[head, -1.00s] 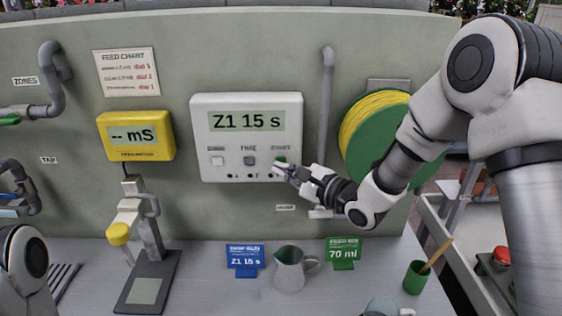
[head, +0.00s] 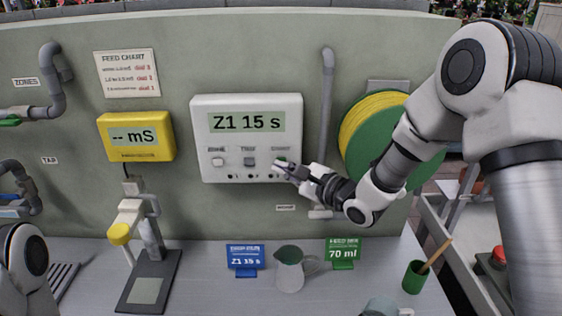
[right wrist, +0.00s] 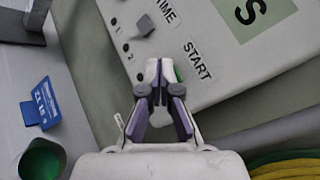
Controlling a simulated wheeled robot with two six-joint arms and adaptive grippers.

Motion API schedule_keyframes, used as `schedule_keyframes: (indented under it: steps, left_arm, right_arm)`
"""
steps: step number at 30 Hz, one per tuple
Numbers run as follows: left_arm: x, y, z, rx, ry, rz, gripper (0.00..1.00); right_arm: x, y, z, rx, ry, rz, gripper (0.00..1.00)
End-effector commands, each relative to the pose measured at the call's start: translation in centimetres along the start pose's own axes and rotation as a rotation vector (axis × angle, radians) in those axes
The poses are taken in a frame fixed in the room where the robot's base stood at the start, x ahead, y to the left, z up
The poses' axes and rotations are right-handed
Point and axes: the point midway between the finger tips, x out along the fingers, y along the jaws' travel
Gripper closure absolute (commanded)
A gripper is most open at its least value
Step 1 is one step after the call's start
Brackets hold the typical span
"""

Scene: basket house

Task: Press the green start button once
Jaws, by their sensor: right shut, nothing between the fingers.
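The white control box (head: 246,106) is on the green wall and its display reads "Z1 15 s". The green start button (head: 281,159) sits at the box's lower right, partly hidden by my right gripper (head: 279,167). In the right wrist view, a green edge of the button (right wrist: 178,73) shows beside the shut fingertips (right wrist: 159,68), below the "START" label. The right gripper is shut and empty, its tips at the button. I cannot tell whether they touch or press it. My left gripper is out of view; only part of that arm shows at lower left.
Two grey buttons (head: 249,161) sit left of the start button. A yellow meter (head: 136,136) hangs further left. A hose reel (head: 365,130) is behind my right arm. A jug (head: 289,270), a blue card (head: 245,258) and a green card (head: 343,250) stand on the counter below.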

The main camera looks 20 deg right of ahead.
Motion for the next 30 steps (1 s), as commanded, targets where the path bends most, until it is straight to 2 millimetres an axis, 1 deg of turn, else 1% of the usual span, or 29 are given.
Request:
schedule_keyframes:
  steps: [30]
  left_arm:
    - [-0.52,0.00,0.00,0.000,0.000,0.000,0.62]
  right_arm:
    - [0.60,-0.45,-0.45,0.000,0.000,0.000,1.00]
